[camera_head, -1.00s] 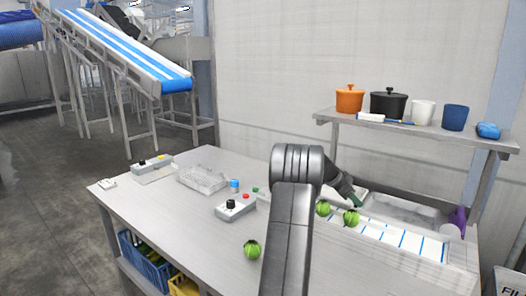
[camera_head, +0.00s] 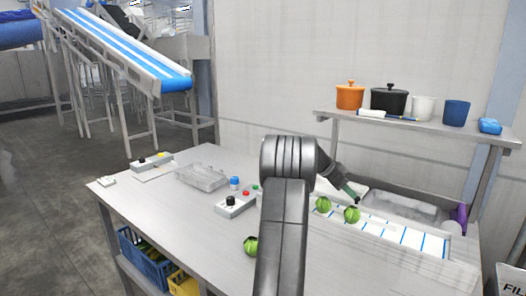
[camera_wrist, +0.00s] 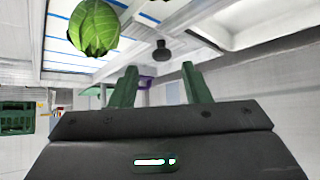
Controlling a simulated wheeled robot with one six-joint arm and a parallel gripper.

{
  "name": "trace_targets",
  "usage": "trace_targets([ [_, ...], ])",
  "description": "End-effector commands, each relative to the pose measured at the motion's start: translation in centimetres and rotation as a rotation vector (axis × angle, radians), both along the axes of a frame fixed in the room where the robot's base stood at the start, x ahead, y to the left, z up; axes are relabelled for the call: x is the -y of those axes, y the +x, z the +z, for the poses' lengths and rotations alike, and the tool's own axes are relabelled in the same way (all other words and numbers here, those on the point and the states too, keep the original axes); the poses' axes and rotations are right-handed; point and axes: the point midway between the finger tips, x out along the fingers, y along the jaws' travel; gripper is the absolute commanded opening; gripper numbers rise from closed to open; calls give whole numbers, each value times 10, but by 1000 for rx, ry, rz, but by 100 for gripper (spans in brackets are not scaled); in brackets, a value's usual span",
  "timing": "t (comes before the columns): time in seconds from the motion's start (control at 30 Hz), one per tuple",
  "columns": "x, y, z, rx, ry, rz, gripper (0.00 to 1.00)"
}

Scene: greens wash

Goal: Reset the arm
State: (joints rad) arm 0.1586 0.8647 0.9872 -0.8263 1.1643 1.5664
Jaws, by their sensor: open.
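My gripper (camera_head: 354,197) shows at the end of my dark grey arm, over the back right part of the table, just behind two green heads (camera_head: 351,214) and (camera_head: 323,205). In the wrist view its two green fingers (camera_wrist: 158,88) stand apart with nothing between them. A leafy green head (camera_wrist: 94,28) shows at the upper left of that view, clear of the fingers. Another green head (camera_head: 250,246) lies on the table to the left of my arm, partly hidden by it.
The steel table (camera_head: 170,215) carries a clear tray (camera_head: 201,177), a control box (camera_head: 236,205) and a white strip with blue lines (camera_head: 405,236). A shelf (camera_head: 420,129) behind holds pots and cups. A conveyor (camera_head: 130,50) stands at the back left.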

Motion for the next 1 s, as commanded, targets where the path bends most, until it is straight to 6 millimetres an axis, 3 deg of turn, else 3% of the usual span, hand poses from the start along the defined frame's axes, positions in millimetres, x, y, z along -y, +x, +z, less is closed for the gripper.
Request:
trace_targets([
  [0.5, -71, -10, 70, -2, 1, 0, 43],
  [1.0, 6, 0, -5, -3, 1, -3, 43],
])
